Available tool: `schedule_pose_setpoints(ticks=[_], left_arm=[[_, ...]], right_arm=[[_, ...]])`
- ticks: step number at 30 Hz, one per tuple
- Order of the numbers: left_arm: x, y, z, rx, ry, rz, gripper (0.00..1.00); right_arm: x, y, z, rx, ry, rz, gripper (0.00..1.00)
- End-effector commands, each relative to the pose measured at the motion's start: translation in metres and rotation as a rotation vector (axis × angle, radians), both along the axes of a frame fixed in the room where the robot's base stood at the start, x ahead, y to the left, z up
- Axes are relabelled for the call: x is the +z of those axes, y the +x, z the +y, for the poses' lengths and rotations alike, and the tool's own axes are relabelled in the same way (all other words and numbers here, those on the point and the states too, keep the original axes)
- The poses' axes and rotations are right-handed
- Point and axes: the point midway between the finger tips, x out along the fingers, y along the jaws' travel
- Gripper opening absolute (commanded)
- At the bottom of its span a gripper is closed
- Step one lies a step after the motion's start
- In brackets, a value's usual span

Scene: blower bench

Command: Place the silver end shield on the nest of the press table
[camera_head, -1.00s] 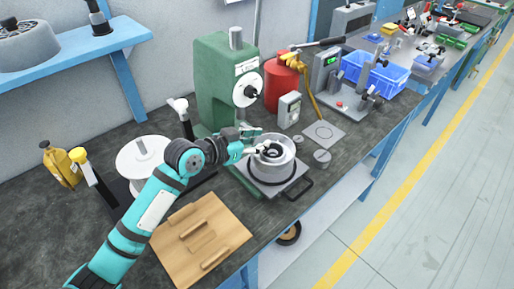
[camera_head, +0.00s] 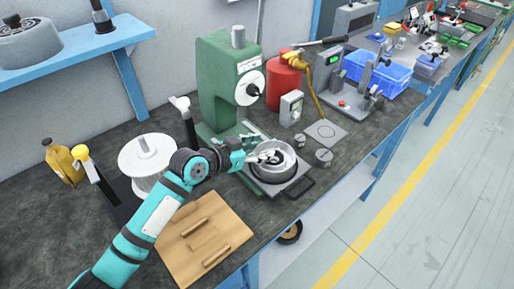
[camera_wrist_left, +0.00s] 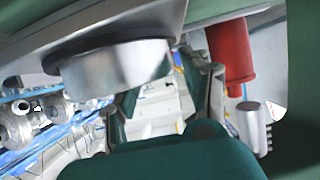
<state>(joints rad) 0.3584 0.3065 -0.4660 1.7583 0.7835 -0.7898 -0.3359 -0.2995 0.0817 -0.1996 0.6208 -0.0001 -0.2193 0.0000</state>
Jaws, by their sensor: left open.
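The silver end shield (camera_head: 285,165) is a round, shallow metal part with a dark middle. It sits low on the press table (camera_head: 292,188), under the green press, and looks about level; whether it is fully seated in the nest, which it hides, I cannot tell. My left gripper (camera_head: 266,157) is open at the shield's near-left upper side, over its rim; I cannot tell whether it touches. In the left wrist view a silver round part with a dark rim, likely the shield (camera_wrist_left: 115,72), shows close up. My right gripper is not in view.
The green press (camera_head: 222,85) stands just behind the shield. A red cylinder (camera_head: 281,88) and a grey box (camera_head: 291,108) stand to its right. A wooden board (camera_head: 203,240) lies in front, and a white spool (camera_head: 145,155) stands left.

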Motion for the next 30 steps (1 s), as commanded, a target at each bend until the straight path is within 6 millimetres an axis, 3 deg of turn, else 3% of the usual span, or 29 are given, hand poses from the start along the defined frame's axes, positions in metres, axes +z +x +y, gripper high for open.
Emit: schedule_pose_setpoints(ticks=[5, 21, 30], left_arm=[[0.006, -0.006, 0.008, 0.001, 0.002, -0.003, 0.48], [0.044, -0.072, 0.073, 0.001, 0.002, 0.0, 0.48], [0.049, -0.079, 0.078, -0.001, 0.0, 0.0, 0.48]], right_arm=[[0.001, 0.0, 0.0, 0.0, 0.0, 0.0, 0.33], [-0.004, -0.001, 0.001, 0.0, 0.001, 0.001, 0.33], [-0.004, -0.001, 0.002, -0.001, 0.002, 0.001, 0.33]])
